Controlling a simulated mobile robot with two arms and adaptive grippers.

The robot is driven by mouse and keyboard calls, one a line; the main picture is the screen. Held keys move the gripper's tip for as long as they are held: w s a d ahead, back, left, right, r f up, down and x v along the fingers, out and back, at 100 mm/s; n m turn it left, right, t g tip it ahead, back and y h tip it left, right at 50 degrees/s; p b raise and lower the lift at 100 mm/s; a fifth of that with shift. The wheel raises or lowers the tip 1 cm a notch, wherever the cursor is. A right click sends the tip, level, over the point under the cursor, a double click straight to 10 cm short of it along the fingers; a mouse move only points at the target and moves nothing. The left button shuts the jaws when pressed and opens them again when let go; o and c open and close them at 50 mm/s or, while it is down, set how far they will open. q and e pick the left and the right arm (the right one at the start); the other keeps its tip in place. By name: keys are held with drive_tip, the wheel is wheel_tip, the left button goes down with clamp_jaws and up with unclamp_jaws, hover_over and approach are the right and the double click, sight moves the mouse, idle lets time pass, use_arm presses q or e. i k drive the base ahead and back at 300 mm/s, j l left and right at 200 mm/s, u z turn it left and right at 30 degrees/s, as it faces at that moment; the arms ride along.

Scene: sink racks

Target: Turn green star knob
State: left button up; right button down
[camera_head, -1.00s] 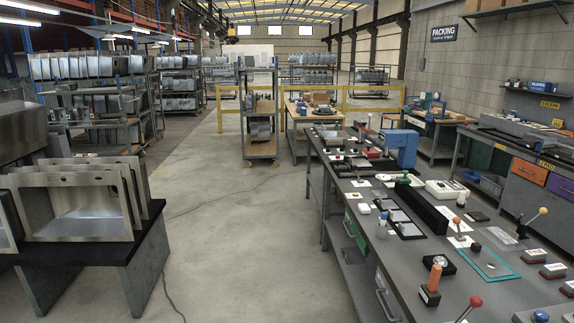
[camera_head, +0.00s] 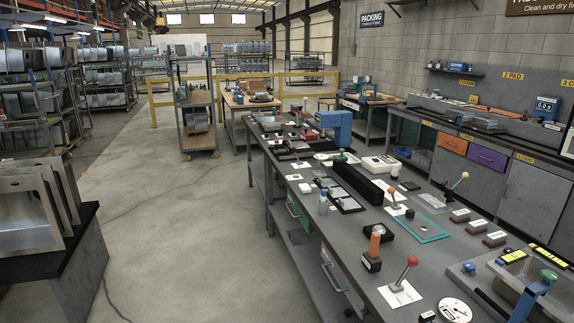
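A small dark green knob-like piece (camera_head: 341,157) sits on the long grey workbench (camera_head: 300,232), just left of the white control box. It is too small to tell whether it is star-shaped. A green-topped blue handle (camera_head: 548,277) stands at the bench's near right corner, cut by the lower edge of the picture; no star shape shows on it. Neither of my grippers is in view.
The bench also bears a blue press (camera_head: 336,125), a white control box (camera_head: 380,164), a red-ball lever (camera_head: 411,262), an orange-handled piece (camera_head: 375,245) and a yellow-ball lever (camera_head: 464,176). Steel sinks (camera_head: 25,215) stand on the left. The floor aisle (camera_head: 165,225) between is clear.

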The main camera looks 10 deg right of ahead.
sight(548, 276)
drive_tip(key=z, duration=1.95)
